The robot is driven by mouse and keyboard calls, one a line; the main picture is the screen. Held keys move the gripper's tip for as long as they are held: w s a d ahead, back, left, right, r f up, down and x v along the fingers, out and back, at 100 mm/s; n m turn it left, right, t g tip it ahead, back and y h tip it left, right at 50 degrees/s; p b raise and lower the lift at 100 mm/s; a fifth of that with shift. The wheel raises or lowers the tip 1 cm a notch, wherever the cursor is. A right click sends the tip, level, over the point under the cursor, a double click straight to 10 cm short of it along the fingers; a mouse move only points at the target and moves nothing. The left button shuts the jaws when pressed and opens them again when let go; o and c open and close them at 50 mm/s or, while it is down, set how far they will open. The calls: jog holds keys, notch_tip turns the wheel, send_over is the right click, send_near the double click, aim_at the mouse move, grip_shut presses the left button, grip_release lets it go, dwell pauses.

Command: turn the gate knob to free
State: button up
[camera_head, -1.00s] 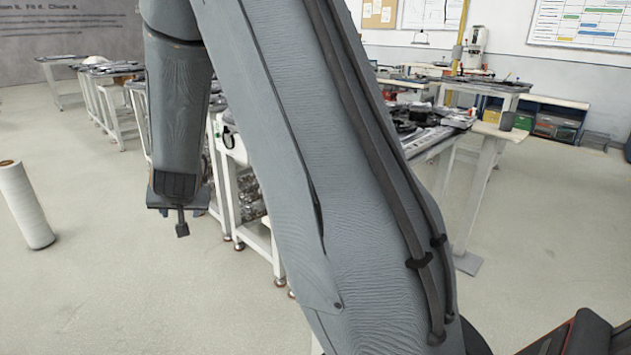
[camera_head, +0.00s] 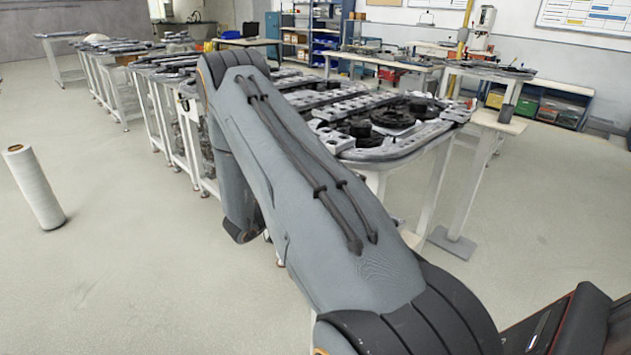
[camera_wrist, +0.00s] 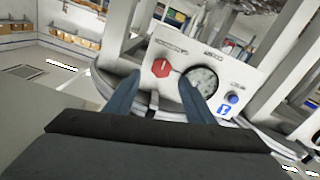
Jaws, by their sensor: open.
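In the wrist view, a pale panel (camera_wrist: 200,62) carries a red knob (camera_wrist: 161,67), a round dark dial (camera_wrist: 204,80) and a small blue knob (camera_wrist: 232,98). The panel's lettering is too small to read, so I cannot tell which part is the gate knob. My gripper (camera_wrist: 158,78) is open, with its two blue-grey fingers apart. In the picture, the red knob shows between the fingertips, seemingly beyond them; the right fingertip overlaps the dial's left edge. I cannot see contact. In the head view my arm hides the gripper and the panel.
A ring-shaped track table (camera_head: 385,152) with dark parts on it stands behind my arm. More tables (camera_head: 110,48) line the left side. A white roll (camera_head: 33,187) stands on the floor at left. Shelves with bins (camera_head: 545,103) stand at the right. The front floor is clear.

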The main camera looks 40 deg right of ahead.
jog(key=d+p, duration=0.1)
jog(key=d, duration=0.5)
jog(key=shift+w+d, duration=0.15)
jog(key=shift+w, duration=0.1)
jog(key=c, duration=1.1)
jog(key=shift+o, duration=0.2)
jog(key=shift+m, duration=0.3)
jog(key=m+b, duration=0.6)
jog(key=m, duration=1.1)
jog(key=shift+w, duration=0.1)
jog(key=shift+r+m, duration=0.15)
jog(key=shift+m, duration=0.15)
